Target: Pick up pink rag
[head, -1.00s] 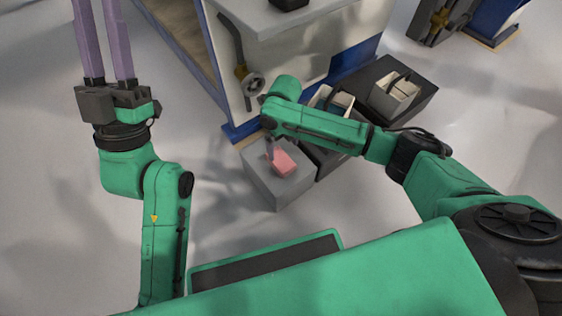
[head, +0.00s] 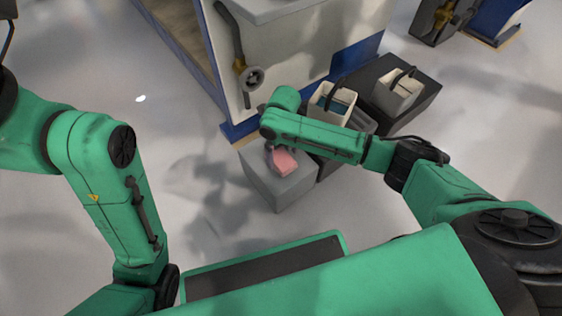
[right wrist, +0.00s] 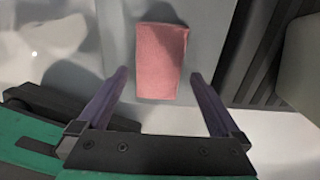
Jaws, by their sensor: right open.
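The pink rag (head: 284,161) lies flat on top of a grey box (head: 280,192) on the floor. In the right wrist view the rag (right wrist: 161,60) is a pink rectangle on the box's grey top (right wrist: 209,45). My right gripper (right wrist: 157,73) is open, its two purple fingers pointing towards the rag, one on either side of its near end in the picture. No contact with the rag shows. In the head view my right forearm hides most of that gripper. My left arm shows at the left, but its gripper is out of view.
Two pale buckets with dark handles, one nearer (head: 332,104) and one farther (head: 397,92), stand on dark boxes right of the grey box. A white and blue machine (head: 290,70) with a valve (head: 250,77) rises behind. Open floor lies to the left.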

